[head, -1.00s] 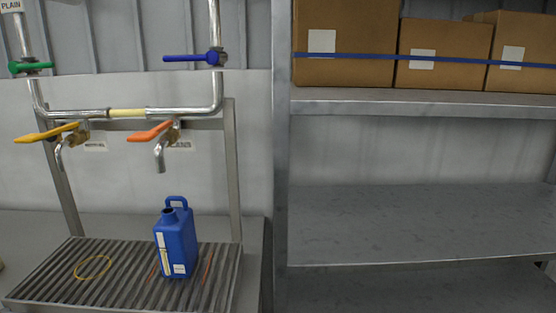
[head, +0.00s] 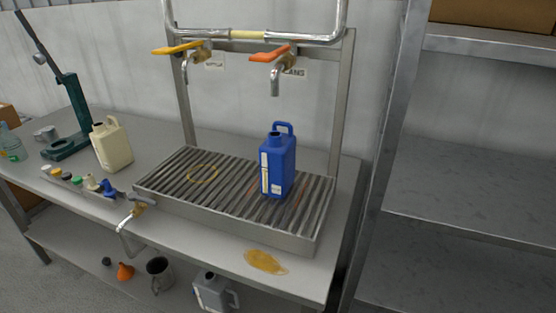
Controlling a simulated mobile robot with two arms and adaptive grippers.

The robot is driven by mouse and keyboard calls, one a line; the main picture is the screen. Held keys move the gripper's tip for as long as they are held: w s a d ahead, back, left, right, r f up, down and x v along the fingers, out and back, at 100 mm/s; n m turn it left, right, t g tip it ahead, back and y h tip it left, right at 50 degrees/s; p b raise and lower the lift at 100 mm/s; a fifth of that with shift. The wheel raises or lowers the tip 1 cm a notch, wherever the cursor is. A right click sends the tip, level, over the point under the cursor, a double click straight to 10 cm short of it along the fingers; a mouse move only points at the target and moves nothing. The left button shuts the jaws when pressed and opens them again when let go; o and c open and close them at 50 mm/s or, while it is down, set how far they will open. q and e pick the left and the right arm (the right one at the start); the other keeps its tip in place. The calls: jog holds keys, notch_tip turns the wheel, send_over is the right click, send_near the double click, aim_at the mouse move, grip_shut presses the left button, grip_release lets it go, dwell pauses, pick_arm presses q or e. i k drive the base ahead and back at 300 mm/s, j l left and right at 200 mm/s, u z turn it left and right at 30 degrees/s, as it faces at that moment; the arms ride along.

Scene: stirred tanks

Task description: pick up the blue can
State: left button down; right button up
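The blue can (head: 277,166) stands upright on the ribbed metal drain grate (head: 190,190) in the head view, right of the middle of the grate. It has a loop handle on top, an open-looking neck and white labels on its side. It stands below the orange-handled tap and apart from it. Neither of my grippers shows in the view.
A cream can (head: 112,146), a green stand (head: 72,115) and several small caps (head: 75,178) are on the bench at left. Taps with yellow (head: 178,47) and orange (head: 270,54) handles hang above the grate. A yellow spill (head: 265,262) lies in front; metal shelving (head: 450,180) stands at right.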

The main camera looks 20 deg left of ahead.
aim_at(277, 153)
jog(key=j, duration=1.4)
